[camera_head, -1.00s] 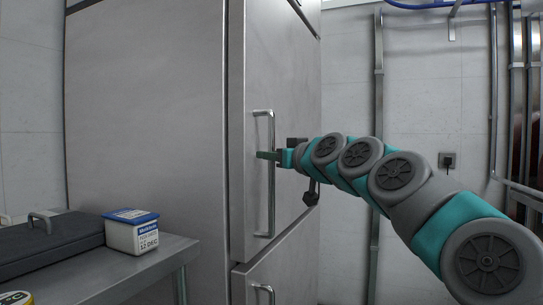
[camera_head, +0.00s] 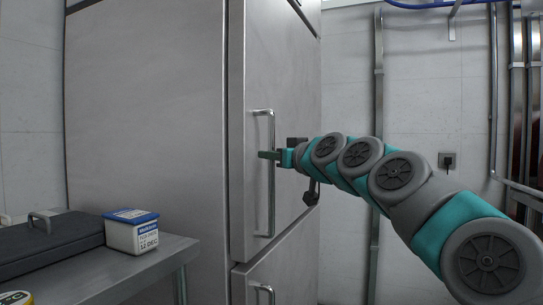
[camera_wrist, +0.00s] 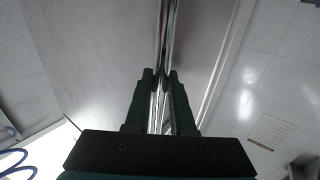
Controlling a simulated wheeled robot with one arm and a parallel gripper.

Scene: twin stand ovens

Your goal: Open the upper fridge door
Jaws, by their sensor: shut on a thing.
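The upper fridge door (camera_head: 287,80) is a tall grey metal panel, and it looks closed against the fridge body. Its vertical bar handle (camera_head: 271,205) is silver. My gripper (camera_head: 268,156) reaches in from the right and is shut on this handle, a little above its middle. In the wrist view the handle (camera_wrist: 168,35) runs up between the two dark fingers of my gripper (camera_wrist: 161,80). The fingers hide part of the bar.
A lower fridge door with its own handle (camera_head: 264,291) sits below. A metal table (camera_head: 150,270) at the left holds a white and blue tub (camera_head: 132,236) and a dark lidded case (camera_head: 50,243). A wall with a vertical pipe (camera_head: 378,90) stands behind at right.

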